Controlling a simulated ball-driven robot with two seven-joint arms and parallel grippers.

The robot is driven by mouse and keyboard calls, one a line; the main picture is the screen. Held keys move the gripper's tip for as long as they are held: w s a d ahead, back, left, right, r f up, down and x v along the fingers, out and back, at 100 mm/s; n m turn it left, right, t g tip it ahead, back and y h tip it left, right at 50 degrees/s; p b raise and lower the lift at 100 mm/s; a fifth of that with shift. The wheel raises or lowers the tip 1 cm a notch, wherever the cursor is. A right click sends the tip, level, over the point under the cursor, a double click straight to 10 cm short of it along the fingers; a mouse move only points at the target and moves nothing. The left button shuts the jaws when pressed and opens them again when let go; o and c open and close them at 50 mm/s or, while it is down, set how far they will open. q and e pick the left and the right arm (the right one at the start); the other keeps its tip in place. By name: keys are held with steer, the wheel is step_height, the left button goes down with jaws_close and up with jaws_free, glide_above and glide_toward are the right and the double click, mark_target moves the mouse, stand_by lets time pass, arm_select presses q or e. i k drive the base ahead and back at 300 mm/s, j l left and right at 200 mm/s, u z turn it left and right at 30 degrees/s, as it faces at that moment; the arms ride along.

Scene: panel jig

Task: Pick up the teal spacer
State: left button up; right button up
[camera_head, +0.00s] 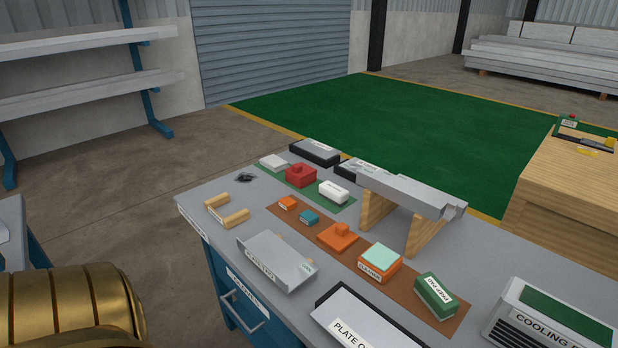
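A small teal block (309,217), which looks like the teal spacer, lies on a brown mat (298,228) on the grey workbench (225,215). A small orange block (287,203) is just behind it to the left, and a larger orange block with a raised knob (338,236) is in front of it to the right. The teal block's top and front are unobstructed. Neither of my grippers shows in the head view.
A silver bracket (275,262) and a wooden U-shaped piece (227,212) lie toward the bench's front. An orange box with a pale top (380,258) and a green box (436,295) stand further right. A grey panel on wooden supports (410,190) rises behind.

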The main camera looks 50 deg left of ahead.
mark_target(308, 218)
steer(key=i+u, duration=0.15)
steer(key=u, duration=1.4)
steer(key=i+j+z, duration=0.15)
steer(key=z, duration=0.2)
steer(key=i+j+z, duration=0.1)
steer(key=z, duration=0.3)
steer(key=j+z, duration=0.35)
steer(key=i+j+z, duration=0.1)
steer(key=j, duration=0.55)
steer(key=i+j+z, duration=0.1)
steer(key=j, duration=0.55)
steer(key=i+j+z, duration=0.1)
steer(key=j, duration=0.55)
steer(key=i+j+z, duration=0.1)
steer(key=j, duration=0.6)
steer(key=i+l, duration=0.1)
steer(key=l, duration=0.6)
